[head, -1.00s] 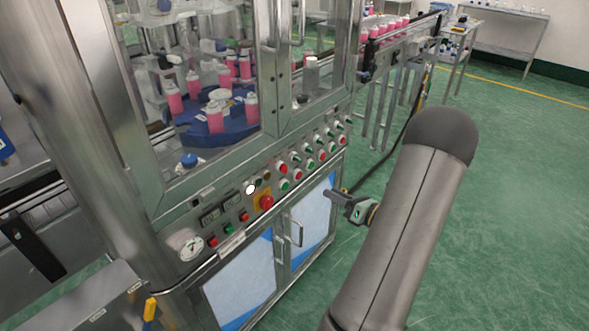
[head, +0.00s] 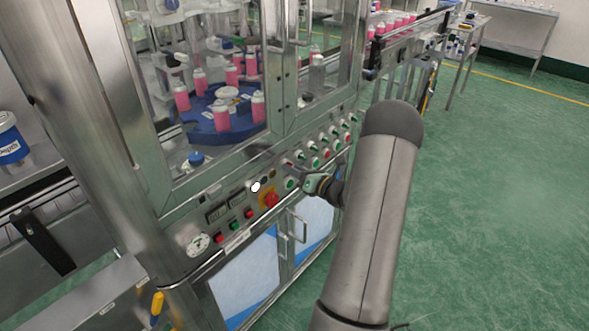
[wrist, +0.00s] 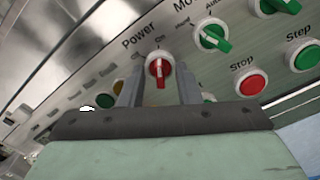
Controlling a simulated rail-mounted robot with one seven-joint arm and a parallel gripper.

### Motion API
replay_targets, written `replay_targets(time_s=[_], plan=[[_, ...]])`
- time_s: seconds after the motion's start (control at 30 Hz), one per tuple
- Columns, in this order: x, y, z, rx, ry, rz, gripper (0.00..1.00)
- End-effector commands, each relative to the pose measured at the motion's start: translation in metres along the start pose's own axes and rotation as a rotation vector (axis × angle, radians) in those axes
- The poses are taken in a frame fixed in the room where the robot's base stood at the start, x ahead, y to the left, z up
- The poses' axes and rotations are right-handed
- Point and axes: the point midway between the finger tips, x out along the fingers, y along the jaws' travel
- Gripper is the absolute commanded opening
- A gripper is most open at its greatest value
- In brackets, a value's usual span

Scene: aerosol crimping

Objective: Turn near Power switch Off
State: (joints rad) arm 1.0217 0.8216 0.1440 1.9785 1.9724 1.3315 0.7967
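The red Power switch (wrist: 158,68) sits on the sloped metal panel in the wrist view, under the "Power" and "On" lettering. Its handle points roughly down in that picture. My gripper (wrist: 158,90) is open, with one finger to each side of the switch in the picture. I cannot tell whether the fingers touch it.
A green selector switch (wrist: 212,37) and a red Stop button (wrist: 250,83) lie right of the Power switch. In the head view a red emergency button (head: 270,199) is left of my gripper. A cabinet door handle (head: 304,230) sticks out below.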

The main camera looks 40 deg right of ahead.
Motion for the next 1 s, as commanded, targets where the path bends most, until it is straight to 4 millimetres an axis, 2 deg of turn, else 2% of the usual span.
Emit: replay_targets(time_s=[0.23,0.33,0.37,0.77,1.0], plan=[[0.0006,-0.0002,-0.0001,0.0,0.0,0.0,0.3],[0.0004,-0.0002,-0.0001,0.0,0.0,-0.001,0.02],[0.0004,-0.0002,-0.0001,0.0,0.0,0.0,0.0],[0.0001,-0.0012,-0.0016,-0.04,0.0,-0.001,0.0],[-0.0001,-0.0027,-0.0038,-0.179,0.0,-0.001,0.0]])
